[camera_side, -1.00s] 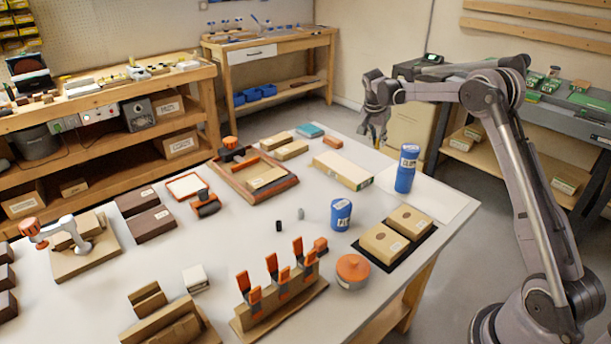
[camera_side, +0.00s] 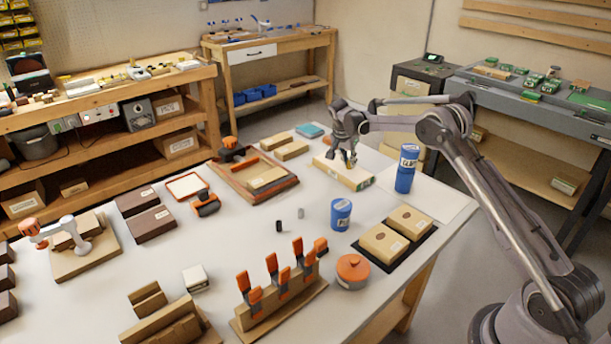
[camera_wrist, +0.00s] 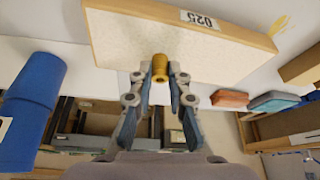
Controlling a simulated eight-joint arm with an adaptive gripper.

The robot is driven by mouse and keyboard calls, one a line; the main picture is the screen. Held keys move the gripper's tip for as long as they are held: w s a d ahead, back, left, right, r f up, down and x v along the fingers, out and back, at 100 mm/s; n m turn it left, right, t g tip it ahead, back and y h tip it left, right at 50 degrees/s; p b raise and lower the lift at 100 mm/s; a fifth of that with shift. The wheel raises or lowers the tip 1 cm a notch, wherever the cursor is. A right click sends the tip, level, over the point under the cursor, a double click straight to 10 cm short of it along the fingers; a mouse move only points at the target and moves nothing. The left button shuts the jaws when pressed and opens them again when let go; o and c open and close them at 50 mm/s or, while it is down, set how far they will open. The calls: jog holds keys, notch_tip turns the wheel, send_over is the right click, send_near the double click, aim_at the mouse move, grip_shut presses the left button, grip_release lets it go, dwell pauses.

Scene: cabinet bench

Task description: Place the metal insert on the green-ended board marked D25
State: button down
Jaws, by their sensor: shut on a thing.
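The green-ended board (camera_side: 338,172) lies flat near the table's far right edge; its label (camera_wrist: 198,18) shows in the wrist view and seems to read D25. My gripper (camera_side: 348,160) is over this board, pointing down. In the wrist view my gripper (camera_wrist: 159,80) is shut on the metal insert (camera_wrist: 159,67), a small brass-coloured cylinder between the fingertips. The insert overlaps the board's pale face in that view; I cannot tell whether it touches. The insert cannot be made out in the side view.
A blue can stack (camera_side: 405,168) stands just right of the board. A wooden tray with orange corners (camera_side: 232,174) is to its left. Another blue can (camera_side: 341,214) and two small cylinders, black (camera_side: 279,226) and grey (camera_side: 301,213), stand nearer. White table between is clear.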

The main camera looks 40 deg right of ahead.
jog(key=shift+f, duration=0.2)
jog(key=c, duration=1.3)
grip_release()
jog(key=shift+r, duration=0.1)
jog(key=s+a+r+n+t+y, duration=0.15)
jog(key=s+a+r, duration=0.35)
jog(key=r, duration=0.5)
jog(key=s+a+r+n+h, duration=0.1)
jog(key=s+a+r+n, duration=0.15)
jog(key=a+r, duration=0.55)
jog(key=s+a+r+n+t+y, duration=0.2)
jog(key=s+a+r+n, duration=0.25)
jog(key=s, duration=0.35)
jog(key=s+a+f+n+t+y, duration=0.1)
jog(key=s+a+f+n, duration=0.2)
jog(key=s, duration=0.6)
jog(key=s+a+f+n+t+y, duration=0.1)
jog(key=s+a+f+n, duration=0.2)
jog(key=s+a, duration=0.4)
jog(key=shift+s+f+n+t, duration=0.3)
jog(key=shift+s+n, duration=0.35)
jog(key=shift+s, duration=0.45)
